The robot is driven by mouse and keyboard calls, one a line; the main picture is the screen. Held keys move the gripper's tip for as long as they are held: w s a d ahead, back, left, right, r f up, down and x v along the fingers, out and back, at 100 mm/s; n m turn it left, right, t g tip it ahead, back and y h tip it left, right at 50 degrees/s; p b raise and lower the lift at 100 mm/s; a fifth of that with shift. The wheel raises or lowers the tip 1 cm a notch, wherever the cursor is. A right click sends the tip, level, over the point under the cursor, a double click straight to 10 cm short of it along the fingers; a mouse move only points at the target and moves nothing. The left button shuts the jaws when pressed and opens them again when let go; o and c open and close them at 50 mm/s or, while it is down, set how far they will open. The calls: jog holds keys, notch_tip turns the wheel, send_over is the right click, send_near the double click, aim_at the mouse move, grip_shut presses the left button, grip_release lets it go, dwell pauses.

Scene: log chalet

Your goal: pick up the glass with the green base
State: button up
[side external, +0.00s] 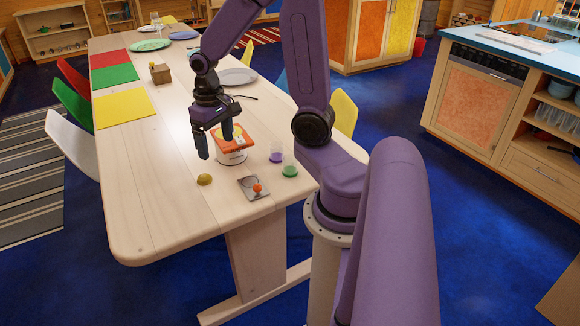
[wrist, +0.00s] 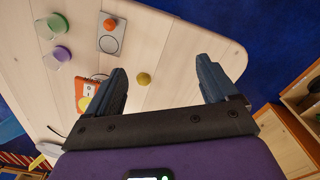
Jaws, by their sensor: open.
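The glass with the green base (side external: 290,171) stands on the wooden table near its right edge, clear above and green at the bottom. In the wrist view the green-based glass (wrist: 57,24) is at the upper left. A similar glass with a purple base (side external: 276,157) stands just behind it; it also shows in the wrist view (wrist: 62,54). My gripper (side external: 214,143) is open and empty above the table, left of both glasses and apart from them. In the wrist view its fingers (wrist: 162,75) are spread wide, with the green-based glass outside them.
The table's near-left end (side external: 145,220) is clear.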

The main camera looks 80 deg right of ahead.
jog(key=s+d+f+m, duration=0.25)
jog(key=d+m, duration=0.55)
jog(key=d, duration=0.6)
jog(key=m, duration=0.8)
send_over(290, 158)
notch_tip(290, 158, down, 5)
jog(key=shift+n, duration=0.3)
jog(key=f, duration=1.1)
jog(key=shift+s+d+f, duration=0.15)
jog(key=shift+s+f, duration=0.1)
jog(key=shift+w+f, duration=0.15)
jog(key=shift+f, duration=1.15)
jog(key=shift+w+f, duration=0.1)
jog(key=shift+f, duration=1.2)
jog(key=c, duration=1.2)
